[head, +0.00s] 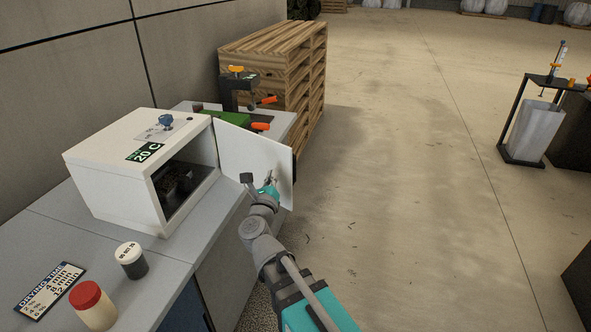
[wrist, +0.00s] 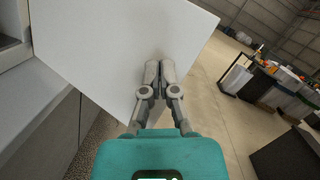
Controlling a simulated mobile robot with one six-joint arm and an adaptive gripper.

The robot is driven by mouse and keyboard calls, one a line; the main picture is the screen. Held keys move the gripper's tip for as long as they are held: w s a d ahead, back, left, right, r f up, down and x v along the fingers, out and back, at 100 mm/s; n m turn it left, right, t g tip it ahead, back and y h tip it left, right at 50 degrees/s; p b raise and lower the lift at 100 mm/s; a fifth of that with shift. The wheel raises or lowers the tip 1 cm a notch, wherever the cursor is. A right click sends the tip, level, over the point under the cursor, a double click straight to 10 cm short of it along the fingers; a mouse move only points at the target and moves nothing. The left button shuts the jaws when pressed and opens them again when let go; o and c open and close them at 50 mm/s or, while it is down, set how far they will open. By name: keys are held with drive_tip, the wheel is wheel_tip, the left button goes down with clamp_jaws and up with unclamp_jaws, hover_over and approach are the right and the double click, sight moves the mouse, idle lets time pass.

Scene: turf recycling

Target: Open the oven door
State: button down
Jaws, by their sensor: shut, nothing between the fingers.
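The white oven (head: 130,180) stands on the grey counter with a green 20 C display on its top. Its white door (head: 255,152) stands wide open, swung out to the right, and the dark inside (head: 185,185) shows. My gripper (head: 270,182) is in front of the door's inner face, near its free edge. In the wrist view the gripper (wrist: 160,66) is shut and empty, its fingertips over the white door panel (wrist: 100,45). I cannot tell whether they touch it. The door handle is hard to make out.
A drying time sign (head: 50,290), a red-lidded jar (head: 92,305) and a dark jar with a white lid (head: 131,260) stand on the counter. Wooden pallets (head: 290,65) are stacked behind. A black stand (head: 535,120) is at the right. The floor between is clear.

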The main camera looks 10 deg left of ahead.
sight(290, 174)
drive_tip(key=s+f+m+g+h, duration=0.1)
drive_tip(key=m+h, duration=0.1)
drive_tip(key=m, duration=0.1)
drive_tip(key=s+f+m+g+h, duration=0.1)
drive_tip(key=s+m+h, duration=0.1)
drive_tip(key=m, duration=0.1)
drive_tip(key=s+f+m+g+h, duration=0.1)
drive_tip(key=m, duration=0.2)
drive_tip(key=shift+s+d+h, duration=0.15)
drive_tip(key=shift+s+h, duration=0.2)
drive_tip(key=shift+h, duration=0.05)
drive_tip(key=shift+w, duration=0.1)
drive_tip(key=x, duration=1.4)
